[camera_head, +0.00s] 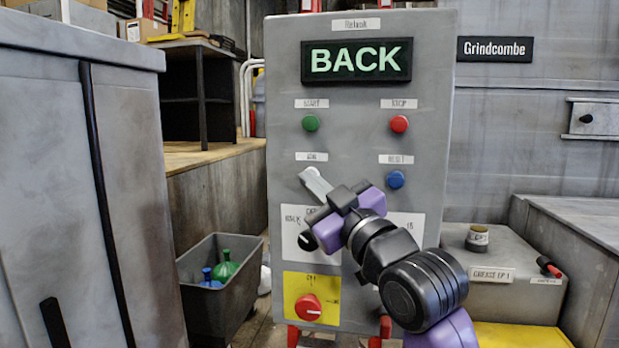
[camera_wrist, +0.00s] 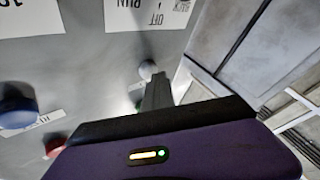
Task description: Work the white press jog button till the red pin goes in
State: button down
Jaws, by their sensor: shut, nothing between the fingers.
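The white jog button (camera_wrist: 147,69) shows in the wrist view just beyond my fingertips. In the head view my fingers hide it, below its label on the grey control panel (camera_head: 355,115). My gripper (camera_head: 311,175) is shut and empty, its tips at the button; I cannot tell whether they touch it. The lit display (camera_head: 358,61) reads BACK in green. A small red-and-black piece (camera_head: 548,267) lies on the grey box at the right; I cannot tell whether it is the red pin.
Green (camera_head: 310,123), red (camera_head: 399,124) and blue (camera_head: 396,180) buttons surround the spot. A black selector knob (camera_head: 307,240) and a red knob on a yellow plate (camera_head: 308,307) sit below. A grey cabinet (camera_head: 75,200) stands left, with a dark bin (camera_head: 215,310) beside the panel.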

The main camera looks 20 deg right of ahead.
dwell(0.6)
jog(key=shift+s+a, duration=0.5)
jog(key=shift+s, duration=0.25)
jog(key=shift+s+a+p, duration=0.3)
jog(key=shift+s+a, duration=0.45)
jog(key=shift+s, duration=0.3)
jog(key=shift+s+a+p, duration=0.3)
jog(key=shift+s+a, duration=0.45)
jog(key=shift+s, duration=0.25)
jog(key=shift+r, duration=0.1)
